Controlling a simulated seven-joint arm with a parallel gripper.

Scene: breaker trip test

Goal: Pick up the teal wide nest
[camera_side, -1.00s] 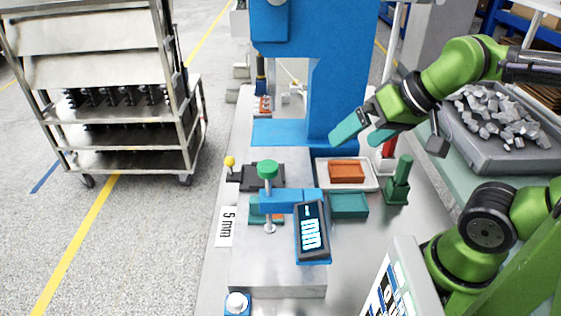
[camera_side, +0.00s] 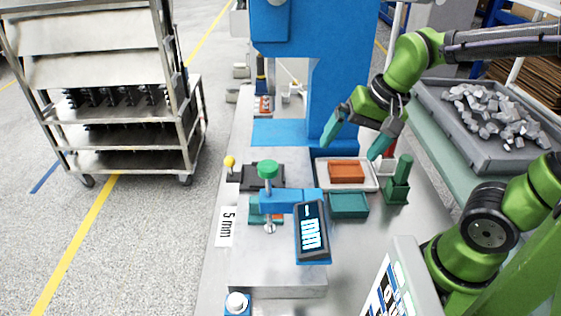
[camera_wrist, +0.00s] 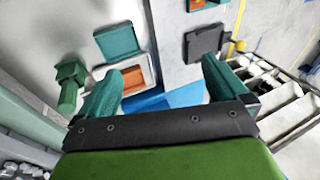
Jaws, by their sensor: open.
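The teal wide nest (camera_side: 348,206) appears to be the low, shallow teal block on the bench, just in front of a white tray and right of the digital gauge. It also shows in the wrist view (camera_wrist: 117,42) at upper left, clear of my fingers. My gripper (camera_side: 350,150) is open and empty, with teal fingers pointing down above the tray, behind the nest. In the wrist view my gripper (camera_wrist: 162,72) has its fingers wide apart with nothing between them. Another teal piece (camera_side: 256,213) sits partly hidden under the blue gauge arm.
The white tray (camera_side: 369,184) holds an orange block (camera_side: 347,171). A dark green stand (camera_side: 397,187) stands right of the nest. The gauge display (camera_side: 312,232) stands at its left. A blue press column (camera_side: 338,90) rises behind. A grey bin (camera_side: 490,151) of metal parts is at right.

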